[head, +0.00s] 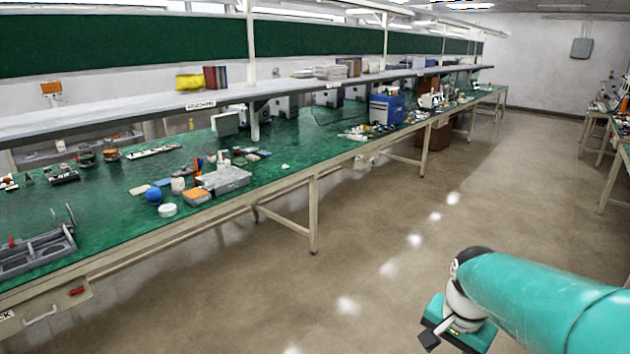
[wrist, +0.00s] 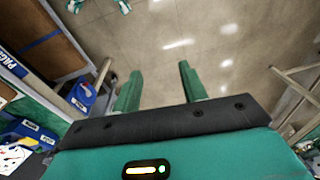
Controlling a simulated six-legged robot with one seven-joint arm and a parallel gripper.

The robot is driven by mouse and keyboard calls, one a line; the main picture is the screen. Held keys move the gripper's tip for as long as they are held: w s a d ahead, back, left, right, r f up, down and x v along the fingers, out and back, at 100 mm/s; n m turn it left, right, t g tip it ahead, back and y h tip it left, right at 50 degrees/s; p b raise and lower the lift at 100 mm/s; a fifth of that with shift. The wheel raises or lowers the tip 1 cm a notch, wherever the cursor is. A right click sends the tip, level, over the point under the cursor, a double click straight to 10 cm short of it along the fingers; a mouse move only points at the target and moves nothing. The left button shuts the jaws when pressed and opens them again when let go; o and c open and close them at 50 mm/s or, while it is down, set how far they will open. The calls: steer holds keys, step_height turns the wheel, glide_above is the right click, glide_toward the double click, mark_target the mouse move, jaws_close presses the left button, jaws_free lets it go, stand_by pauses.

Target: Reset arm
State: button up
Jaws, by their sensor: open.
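My gripper (wrist: 160,88) shows in the wrist view with its two green fingers spread apart and nothing between them. Bare floor lies beyond the fingertips. In the head view my teal arm reaches in from the lower right. Its end hangs over the open floor, to the right of the long workbench and apart from it. The fingertips are hard to make out in the head view.
A long green-topped workbench (head: 110,215) runs along the left, holding a grey tray (head: 35,252), a blue ball (head: 153,195) and a blue box (head: 386,109). A shelf (head: 130,112) hangs above it. Another bench stands at the far right. The floor (head: 400,220) between them is clear.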

steer(key=s+a+r+n+t, duration=0.4)
steer(key=s+a+r+n, duration=0.3)
steer(key=s+a+n, duration=0.1)
steer(key=s+n, duration=0.1)
steer(key=s, duration=0.1)
steer(key=shift+s+a, duration=0.2)
steer(key=shift+s, duration=0.2)
steer(key=shift+c, duration=0.7)
steer(key=shift+d, duration=0.25)
